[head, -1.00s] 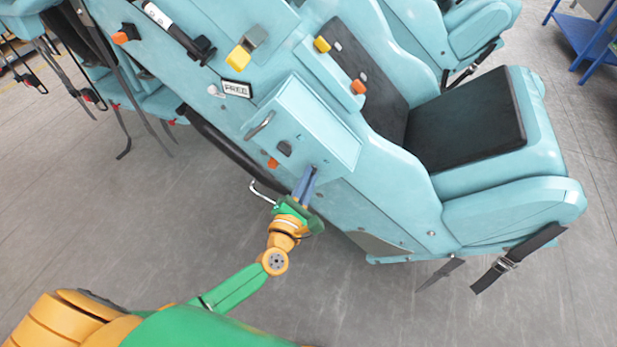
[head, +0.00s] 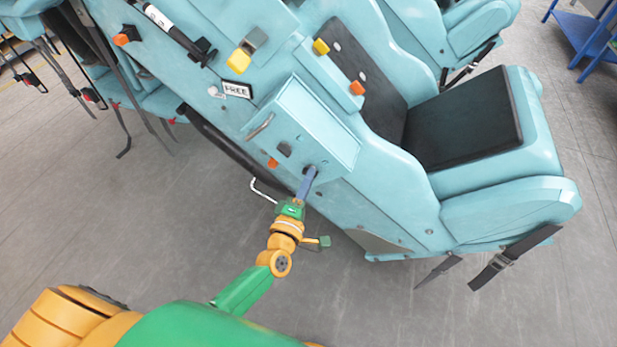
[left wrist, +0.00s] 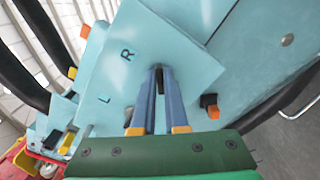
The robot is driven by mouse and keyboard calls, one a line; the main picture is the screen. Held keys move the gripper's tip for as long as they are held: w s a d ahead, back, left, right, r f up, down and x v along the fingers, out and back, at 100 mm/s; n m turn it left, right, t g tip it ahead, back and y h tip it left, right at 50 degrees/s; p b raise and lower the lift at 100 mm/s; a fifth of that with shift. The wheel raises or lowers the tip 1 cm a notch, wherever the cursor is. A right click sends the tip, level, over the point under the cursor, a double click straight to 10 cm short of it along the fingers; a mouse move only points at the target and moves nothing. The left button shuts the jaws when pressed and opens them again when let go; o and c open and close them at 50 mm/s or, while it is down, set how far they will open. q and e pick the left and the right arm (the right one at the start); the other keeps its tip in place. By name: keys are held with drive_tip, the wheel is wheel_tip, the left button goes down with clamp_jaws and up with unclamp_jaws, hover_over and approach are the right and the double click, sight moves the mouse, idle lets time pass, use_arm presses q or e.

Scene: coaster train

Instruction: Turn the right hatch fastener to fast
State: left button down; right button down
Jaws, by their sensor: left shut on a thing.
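The hatch (head: 320,135) is a light blue raised panel on the side of the coaster car. The right fastener (left wrist: 159,76), near the R, is a small dark piece mostly hidden between my fingertips. My left gripper (head: 311,171) is shut on it, its blue fingers reaching up to the hatch's lower right; it also shows in the left wrist view (left wrist: 158,72). My right gripper is out of view.
A pale bent rail (head: 262,190) sticks out left of my wrist. A FREE sign (head: 236,90) is up left. The floor in front is clear.

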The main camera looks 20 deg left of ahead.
use_arm(q)
drive_tip(key=shift+f+m+p, duration=0.2)
drive_tip(key=shift+m+p, duration=0.2)
drive_tip(key=shift+m, duration=3.3)
drive_tip(key=c, duration=0.9)
unclamp_jaws()
drive_tip(key=shift+c, duration=0.2)
drive_tip(key=s, duration=0.7)
drive_tip(key=shift+a+f, duration=0.1)
